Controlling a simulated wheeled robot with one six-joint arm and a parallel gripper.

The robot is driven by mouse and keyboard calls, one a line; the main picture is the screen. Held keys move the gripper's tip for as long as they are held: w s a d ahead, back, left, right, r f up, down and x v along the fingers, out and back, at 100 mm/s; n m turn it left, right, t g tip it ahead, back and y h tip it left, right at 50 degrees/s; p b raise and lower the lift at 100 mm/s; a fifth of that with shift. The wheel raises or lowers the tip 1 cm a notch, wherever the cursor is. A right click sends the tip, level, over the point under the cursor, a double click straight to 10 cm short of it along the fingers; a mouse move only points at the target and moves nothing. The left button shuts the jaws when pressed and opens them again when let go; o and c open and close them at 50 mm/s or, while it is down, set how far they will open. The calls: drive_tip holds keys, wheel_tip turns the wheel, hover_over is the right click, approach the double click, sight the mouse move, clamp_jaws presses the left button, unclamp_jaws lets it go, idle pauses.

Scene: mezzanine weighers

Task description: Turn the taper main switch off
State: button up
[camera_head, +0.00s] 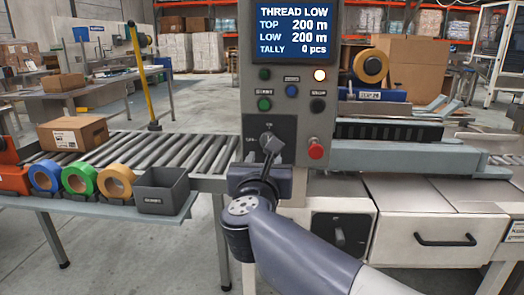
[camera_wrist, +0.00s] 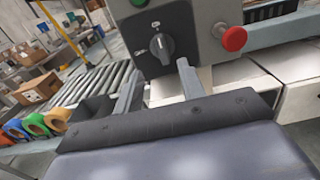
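A grey control panel (camera_head: 287,75) stands in the middle of the head view, with a lit display reading "THREAD LOW". A dark rotary switch on its lower plate shows in the wrist view (camera_wrist: 162,47); its pointer seems turned toward the upper label, whose words are too small to read surely. In the head view my gripper partly hides this switch. My gripper (camera_wrist: 158,88) is open and empty, its two fingers apart in front of and just below the knob. It also shows in the head view (camera_head: 266,160). Another black rotary switch (camera_head: 341,234) is on the white cabinet below right.
A red stop button (camera_head: 315,150) sits close right of the switch plate. A roller conveyor (camera_head: 170,150) lies left, with a cardboard box (camera_head: 73,134), coloured tape rolls (camera_head: 80,181) and a grey bin (camera_head: 162,190). A taping machine (camera_head: 420,155) is at right.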

drive_tip(key=w+b, duration=0.1)
drive_tip(key=w, duration=0.9)
drive_tip(key=shift+w+d, duration=0.2)
drive_tip(key=shift+w, duration=0.1)
drive_tip(key=shift+c, duration=0.2)
clamp_jaws()
